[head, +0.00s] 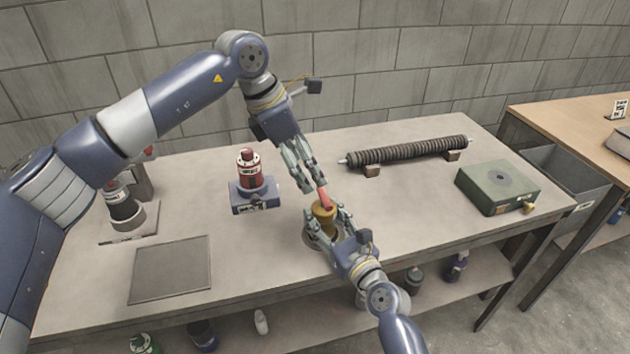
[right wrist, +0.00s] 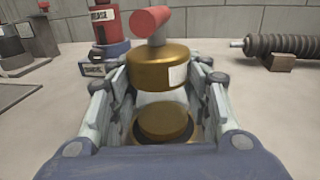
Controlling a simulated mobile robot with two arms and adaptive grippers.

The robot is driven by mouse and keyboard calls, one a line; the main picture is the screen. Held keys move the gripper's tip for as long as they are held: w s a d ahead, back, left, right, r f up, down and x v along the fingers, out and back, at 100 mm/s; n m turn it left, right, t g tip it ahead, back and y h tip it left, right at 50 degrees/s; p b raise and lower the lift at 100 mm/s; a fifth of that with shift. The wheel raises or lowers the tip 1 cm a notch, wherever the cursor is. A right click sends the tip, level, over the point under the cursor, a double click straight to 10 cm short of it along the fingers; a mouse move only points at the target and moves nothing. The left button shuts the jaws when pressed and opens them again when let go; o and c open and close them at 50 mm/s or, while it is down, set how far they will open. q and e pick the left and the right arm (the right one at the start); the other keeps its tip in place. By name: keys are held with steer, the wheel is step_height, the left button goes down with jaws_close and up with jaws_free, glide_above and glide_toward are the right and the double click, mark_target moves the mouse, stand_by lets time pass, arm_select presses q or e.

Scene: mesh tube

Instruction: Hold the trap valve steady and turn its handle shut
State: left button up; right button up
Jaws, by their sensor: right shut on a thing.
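The trap valve (head: 323,218) is a brass body on the front middle of the workbench, with a pale label visible in the right wrist view (right wrist: 160,70). Its red handle (head: 324,200) sticks up from the top; in the right wrist view the handle (right wrist: 150,20) shows as a red bar on a grey stem. My right gripper (head: 328,226) is shut on the brass body, one finger on each side. My left gripper (head: 314,188) points down just above and behind the handle, its fingers apart. It appears clear of the handle; exact contact is hard to see.
A red canister on a blue base (head: 252,190) stands left of the valve. A ribbed dark tube (head: 410,151) lies on blocks at the back right, and a green box (head: 497,186) sits at the right. A flat grey plate (head: 170,270) lies at the front left.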

arm_select(q)
steer(key=v, duration=0.4)
steer(key=shift+a, duration=0.1)
arm_select(e)
steer(key=o, duration=1.3)
steer(key=shift+c, duration=0.2)
